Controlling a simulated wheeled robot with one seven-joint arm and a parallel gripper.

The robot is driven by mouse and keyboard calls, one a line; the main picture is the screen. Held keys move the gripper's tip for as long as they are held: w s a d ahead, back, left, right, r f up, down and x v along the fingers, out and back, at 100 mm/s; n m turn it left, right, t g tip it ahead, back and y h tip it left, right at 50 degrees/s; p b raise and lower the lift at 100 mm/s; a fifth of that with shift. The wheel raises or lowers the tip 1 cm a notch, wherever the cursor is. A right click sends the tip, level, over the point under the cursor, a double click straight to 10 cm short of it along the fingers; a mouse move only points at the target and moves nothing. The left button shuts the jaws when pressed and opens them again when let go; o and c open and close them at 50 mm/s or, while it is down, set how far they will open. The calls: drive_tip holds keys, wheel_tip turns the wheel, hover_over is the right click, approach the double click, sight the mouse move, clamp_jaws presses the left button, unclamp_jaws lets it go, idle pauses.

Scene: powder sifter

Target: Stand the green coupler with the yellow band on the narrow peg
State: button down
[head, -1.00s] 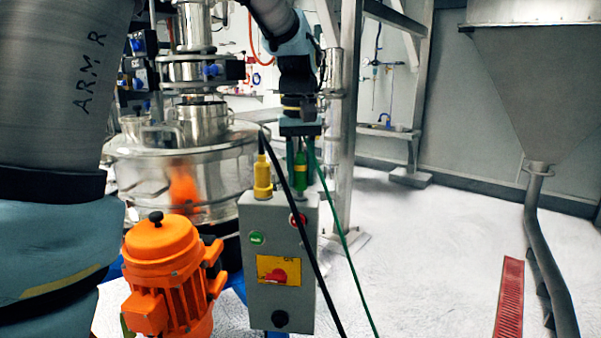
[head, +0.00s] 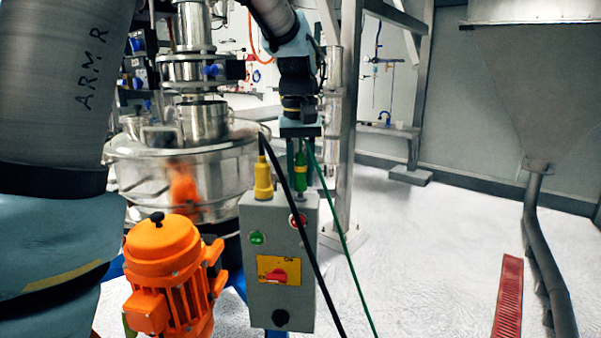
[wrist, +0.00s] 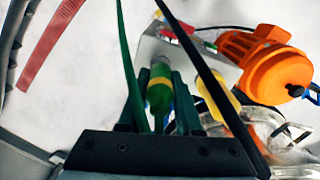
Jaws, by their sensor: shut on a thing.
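The green coupler with the yellow band (head: 301,182) is upright just above the right part of the grey control box's top (head: 283,208). It also shows in the wrist view (wrist: 159,94). My gripper (head: 300,168) is shut on it, with one finger on each side; it also shows in the wrist view (wrist: 162,100). A green cable (head: 336,213) hangs from the coupler's upper end. The narrow peg cannot be made out; the coupler's lower end hides that spot, and I cannot tell whether they touch.
A yellow coupler (head: 263,180) stands on the box's left part, close beside my gripper, with a black cable (head: 302,230) crossing in front. An orange motor (head: 165,265) and steel sifter (head: 165,165) are at left.

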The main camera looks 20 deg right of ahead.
drive_tip(key=shift+f+b, duration=0.4)
drive_tip(key=shift+f, duration=0.4)
idle(0.4)
drive_tip(key=c, duration=0.5)
unclamp_jaws()
drive_tip(key=shift+r, duration=0.1)
wheel_tip(320, 180, up, 11)
drive_tip(key=shift+a+f+b, duration=0.1)
drive_tip(key=shift+f+b, duration=0.05)
drive_tip(key=shift+b, duration=0.3)
